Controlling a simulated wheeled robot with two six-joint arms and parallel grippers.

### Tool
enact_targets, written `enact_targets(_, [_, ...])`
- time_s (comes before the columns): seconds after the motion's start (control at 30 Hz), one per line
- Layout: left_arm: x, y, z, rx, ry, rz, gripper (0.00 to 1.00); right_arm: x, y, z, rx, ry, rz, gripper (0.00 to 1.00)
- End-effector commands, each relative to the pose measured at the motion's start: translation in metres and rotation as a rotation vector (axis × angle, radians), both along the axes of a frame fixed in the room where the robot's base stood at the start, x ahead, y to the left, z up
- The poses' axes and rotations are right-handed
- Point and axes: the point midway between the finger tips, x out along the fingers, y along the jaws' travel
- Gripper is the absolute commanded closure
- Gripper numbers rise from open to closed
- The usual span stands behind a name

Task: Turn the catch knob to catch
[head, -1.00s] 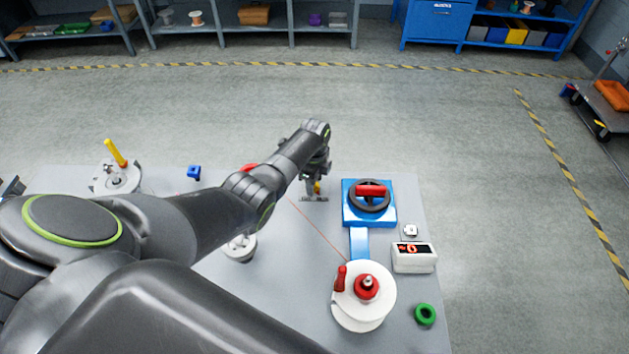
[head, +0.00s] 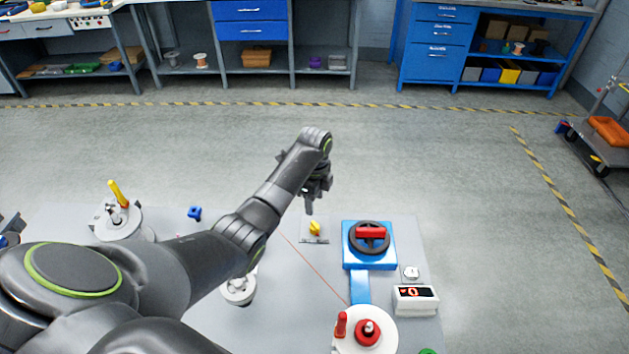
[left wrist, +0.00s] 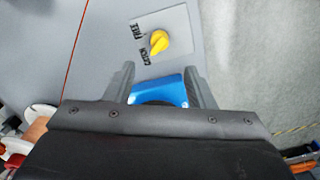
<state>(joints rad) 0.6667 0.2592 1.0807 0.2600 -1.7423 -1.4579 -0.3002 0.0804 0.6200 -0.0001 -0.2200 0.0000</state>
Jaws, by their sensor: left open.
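The yellow catch knob (head: 314,228) sits on a small grey plate on the table, left of the blue base. In the left wrist view the knob (left wrist: 158,41) is on its plate (left wrist: 178,22), with the words FREE and CATCH printed beside it. Its narrow end appears to lie toward the CATCH word, though the exact angle is hard to tell. My left gripper (head: 312,205) is above the knob, apart from it. Its two fingers (left wrist: 160,82) are spread and empty. My right gripper is not in view.
A blue base (head: 378,262) with a black wheel and red handle stands right of the knob. A yellow-handled disc (head: 118,222) and blue part (head: 194,213) are at left.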

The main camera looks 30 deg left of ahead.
Motion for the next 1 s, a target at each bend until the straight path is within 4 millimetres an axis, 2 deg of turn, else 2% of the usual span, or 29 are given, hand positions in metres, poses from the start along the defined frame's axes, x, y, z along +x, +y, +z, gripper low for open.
enact_targets(0.03, [0.001,0.000,0.011,0.000,-0.005,-0.002,0.51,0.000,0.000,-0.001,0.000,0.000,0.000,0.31])
enact_targets(0.2, [0.001,0.000,0.044,0.001,-0.005,0.000,0.51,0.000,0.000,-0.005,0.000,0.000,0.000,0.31])
enact_targets(0.33, [0.001,0.000,0.059,-0.001,-0.002,-0.001,0.51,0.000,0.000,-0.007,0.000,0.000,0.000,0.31])
enact_targets(0.53, [0.000,0.000,0.067,0.000,0.000,0.000,0.51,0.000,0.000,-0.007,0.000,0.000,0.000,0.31])
enact_targets(1.0, [0.000,0.000,0.067,0.000,0.000,0.000,0.51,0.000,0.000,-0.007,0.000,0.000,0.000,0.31])
